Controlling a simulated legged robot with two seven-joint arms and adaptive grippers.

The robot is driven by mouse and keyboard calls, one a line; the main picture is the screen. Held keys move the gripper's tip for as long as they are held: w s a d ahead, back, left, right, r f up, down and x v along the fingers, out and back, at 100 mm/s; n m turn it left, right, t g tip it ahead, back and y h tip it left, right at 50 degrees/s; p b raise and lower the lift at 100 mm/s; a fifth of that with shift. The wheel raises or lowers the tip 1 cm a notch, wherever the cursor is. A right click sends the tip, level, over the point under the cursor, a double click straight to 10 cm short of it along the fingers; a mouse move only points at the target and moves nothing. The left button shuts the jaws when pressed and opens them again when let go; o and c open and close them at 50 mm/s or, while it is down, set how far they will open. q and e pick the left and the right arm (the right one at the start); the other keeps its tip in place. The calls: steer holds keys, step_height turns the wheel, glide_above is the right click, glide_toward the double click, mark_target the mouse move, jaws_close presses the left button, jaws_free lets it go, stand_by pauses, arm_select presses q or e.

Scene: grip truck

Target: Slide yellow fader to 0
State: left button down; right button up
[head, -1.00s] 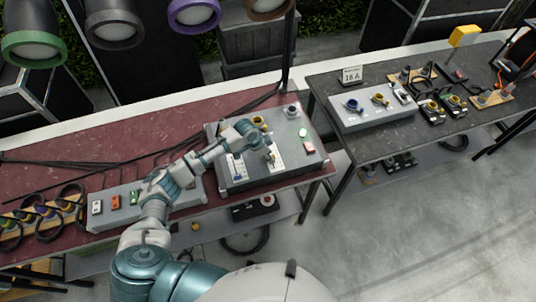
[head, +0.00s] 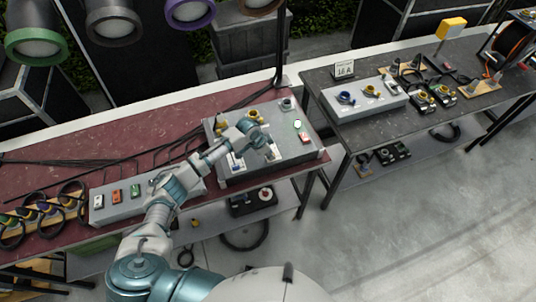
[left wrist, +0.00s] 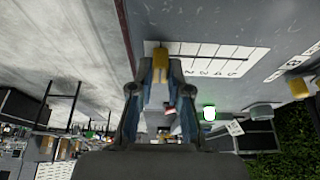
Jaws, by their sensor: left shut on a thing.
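The grey control box (head: 300,155) stands on the red-topped table, with white scale plates on its top. My left gripper (head: 269,152) is over the front part of the box, near one of these plates. In the left wrist view, the yellow fader knob (left wrist: 160,62) sits between the fingertips of my left gripper (left wrist: 159,72), which are shut on it. A white scale plate (left wrist: 215,62) with dark lines and marks lies beside the knob. In the head view the gripper hides the knob. My right gripper is not in view.
The box also carries a lit green button (head: 297,124), a red switch (head: 304,137) and a yellow knob (head: 253,115). A long grey switch box (head: 110,205) stands to the left. A dark table (head: 400,130) stands to the right across a gap.

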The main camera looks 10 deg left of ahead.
arm_select(q)
steer(key=c, duration=1.1)
jaws_free()
steer(key=shift+s+d+f, duration=0.2)
steer(key=shift+d, duration=0.1)
steer(key=shift+w+r, duration=0.15)
steer(key=shift+r, duration=0.1)
steer(key=v, duration=1.1)
steer(key=shift+a+r, duration=0.15)
steer(key=shift+a, duration=0.05)
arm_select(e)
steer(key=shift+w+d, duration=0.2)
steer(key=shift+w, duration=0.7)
